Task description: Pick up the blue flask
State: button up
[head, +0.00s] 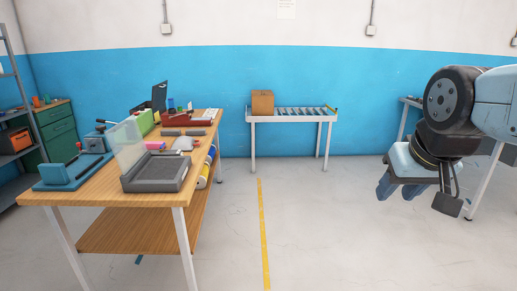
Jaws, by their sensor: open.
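My gripper (398,191) hangs at the right side of the head view, fingers pointing down, open and empty. It is well to the right of the wooden workbench (92,189), over open floor. I cannot clearly make out a blue flask. A small teal-blue item (171,104) stands near the back of the bench, beside a dark open case (159,97). It is too small to tell whether it is a flask.
The bench also bears a grey case with a clear lid (155,174), a blue tool (72,171) and a red toolbox (187,119). A roller table (291,116) with a cardboard box (262,103) stands by the far wall. The middle floor is clear.

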aim_at(171, 104)
jog(key=z, duration=0.4)
jog(key=i, duration=2.2)
jog(key=u, duration=0.5)
jog(key=i, duration=0.95)
jog(key=u, duration=1.05)
jog(key=i, duration=0.6)
jog(key=u, duration=0.4)
jog(key=k, duration=0.9)
jog(key=u, duration=0.2)
jog(key=i, duration=0.9)
jog(key=z, duration=0.1)
